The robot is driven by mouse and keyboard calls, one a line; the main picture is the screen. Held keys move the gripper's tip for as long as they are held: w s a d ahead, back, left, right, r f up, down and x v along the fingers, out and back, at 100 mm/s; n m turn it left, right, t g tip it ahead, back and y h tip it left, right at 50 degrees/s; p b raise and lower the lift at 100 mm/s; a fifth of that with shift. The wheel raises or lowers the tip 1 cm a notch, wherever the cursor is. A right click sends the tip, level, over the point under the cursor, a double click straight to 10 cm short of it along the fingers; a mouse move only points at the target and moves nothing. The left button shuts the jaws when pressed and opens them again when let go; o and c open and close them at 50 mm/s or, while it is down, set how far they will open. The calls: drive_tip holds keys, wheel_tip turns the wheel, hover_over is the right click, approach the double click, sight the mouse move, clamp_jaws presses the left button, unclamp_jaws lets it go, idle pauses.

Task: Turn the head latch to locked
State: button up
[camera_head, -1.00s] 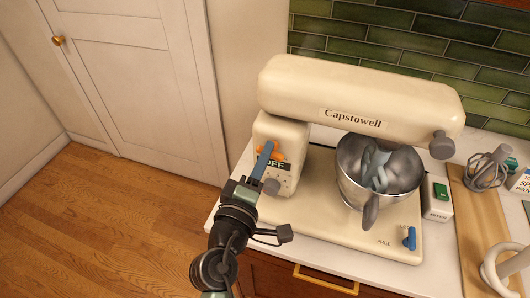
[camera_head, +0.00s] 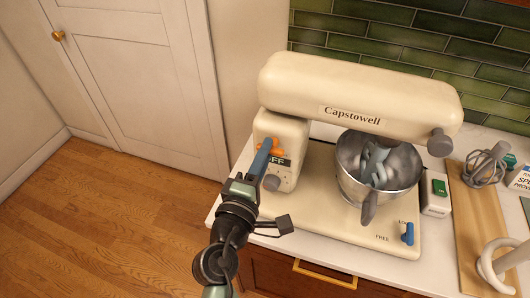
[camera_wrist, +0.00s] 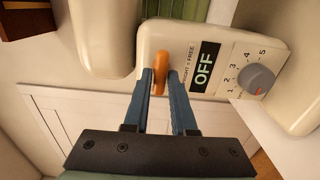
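The head latch (camera_wrist: 159,76) is an orange lever on the rear column of the cream stand mixer (camera_head: 350,88). It also shows in the head view (camera_head: 273,145), partly behind my fingers. Beside it in the wrist view is lettering that reads in part "RIGHT = FREE". My gripper (camera_wrist: 160,84) has two blue fingers, standing apart, one on each side of the lever at their tips. The gap to the lever is very small; whether the fingers touch it is unclear. In the head view my gripper (camera_head: 263,152) reaches the column from below.
A black "OFF" display (camera_wrist: 204,66) and a grey speed knob (camera_wrist: 257,78) sit right beside the latch. A steel bowl (camera_head: 350,185) stands on the mixer base. A separate blue lever (camera_head: 407,234) is at the base's front right. Open floor lies at left.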

drive_tip(key=o, duration=0.4)
drive_tip(key=b+v, duration=0.3)
drive_tip(key=v, duration=1)
drive_tip(key=shift+b, duration=0.4)
